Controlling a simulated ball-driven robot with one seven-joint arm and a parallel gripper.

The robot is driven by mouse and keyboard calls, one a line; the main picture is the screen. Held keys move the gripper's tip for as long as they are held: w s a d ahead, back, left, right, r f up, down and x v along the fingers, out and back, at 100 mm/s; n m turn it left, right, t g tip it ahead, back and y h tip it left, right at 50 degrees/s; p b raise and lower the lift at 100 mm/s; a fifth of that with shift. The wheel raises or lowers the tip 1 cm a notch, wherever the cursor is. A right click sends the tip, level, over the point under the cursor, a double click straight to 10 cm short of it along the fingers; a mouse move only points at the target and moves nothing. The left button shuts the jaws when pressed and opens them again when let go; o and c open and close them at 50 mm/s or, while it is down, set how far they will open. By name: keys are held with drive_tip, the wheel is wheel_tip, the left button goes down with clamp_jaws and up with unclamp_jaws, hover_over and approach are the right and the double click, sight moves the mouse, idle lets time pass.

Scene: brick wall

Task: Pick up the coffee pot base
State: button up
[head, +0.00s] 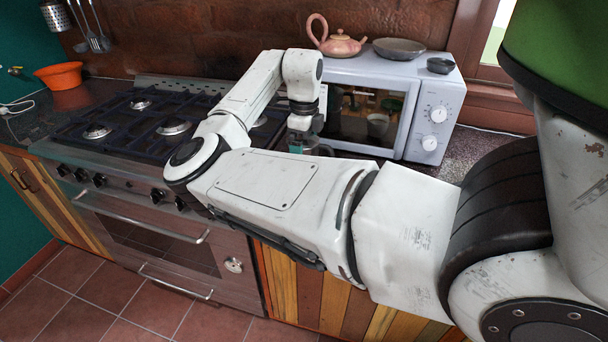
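My gripper (303,128) points down in front of the microwave, at the right end of the stove. Just under it is a small dark grey-green object (297,148) with what looks like a dark curved handle to its right, which may be the coffee pot base. My forearm hides its lower part and the counter around it. The fingers are too small and dark to tell whether they are open or shut, or whether they touch the object.
A white microwave (437,108) stands right behind my gripper. On it are a pinkish teapot (341,46), a grey bowl (399,49) and a small dark bowl (440,66). A gas stove (150,122) is to the left. An orange bowl (60,76) sits at the far left.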

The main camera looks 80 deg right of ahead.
drive_tip(key=shift+f, duration=0.25)
drive_tip(key=shift+c, duration=0.4)
drive_tip(key=c, duration=1.3)
drive_tip(key=shift+c, duration=0.5)
drive_tip(key=shift+r, duration=0.1)
